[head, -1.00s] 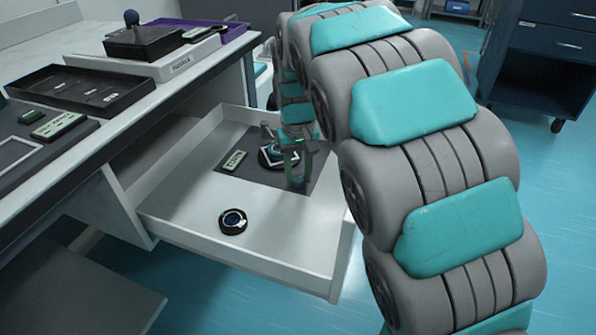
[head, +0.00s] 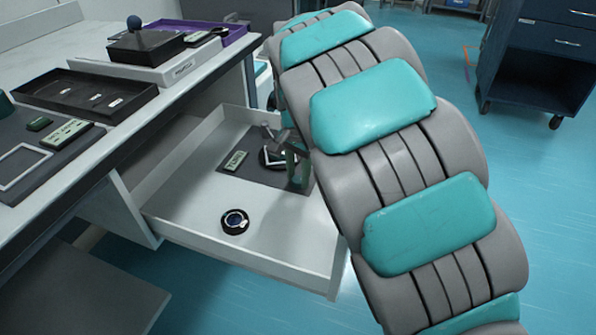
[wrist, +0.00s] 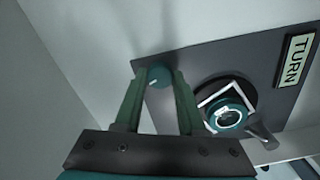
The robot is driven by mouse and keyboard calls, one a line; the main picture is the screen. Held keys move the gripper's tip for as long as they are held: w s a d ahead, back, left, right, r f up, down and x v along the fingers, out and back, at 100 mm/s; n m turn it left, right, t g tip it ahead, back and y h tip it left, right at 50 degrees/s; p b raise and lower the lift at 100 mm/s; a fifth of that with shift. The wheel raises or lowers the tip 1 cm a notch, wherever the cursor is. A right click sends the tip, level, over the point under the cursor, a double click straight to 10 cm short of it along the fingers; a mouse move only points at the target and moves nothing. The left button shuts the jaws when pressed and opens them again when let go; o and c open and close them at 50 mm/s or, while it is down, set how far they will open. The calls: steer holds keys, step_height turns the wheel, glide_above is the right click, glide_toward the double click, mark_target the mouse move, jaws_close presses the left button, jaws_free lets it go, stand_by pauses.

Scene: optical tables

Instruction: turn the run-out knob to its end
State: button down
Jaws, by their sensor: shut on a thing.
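The dark plate (head: 262,172) with the TURN label (head: 235,160) lies in the open white drawer (head: 185,208). The wrist view shows the same plate (wrist: 228,62) and label (wrist: 294,60). My gripper (wrist: 160,76) has its two green fingers on either side of a small round teal knob (wrist: 159,77), shut on it. A round mount with a teal ring (wrist: 228,112) and a white square frame sits on the plate just right of the fingers, apart from them. In the head view my gripper (head: 298,166) is partly hidden by my arm.
A loose black round lens mount (head: 235,221) lies on the drawer floor in front of the plate. The drawer walls stand close around. The table at left holds a black tray (head: 88,92) and a joystick box (head: 146,43). A dark cabinet (head: 545,55) stands at far right.

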mark_target(298, 178)
steer(key=shift+m, duration=0.7)
steer(key=c, duration=0.5)
jaws_free()
step_height(298, 178, up, 7)
steer(key=shift+w+r, duration=0.1)
steer(key=shift+r, duration=0.35)
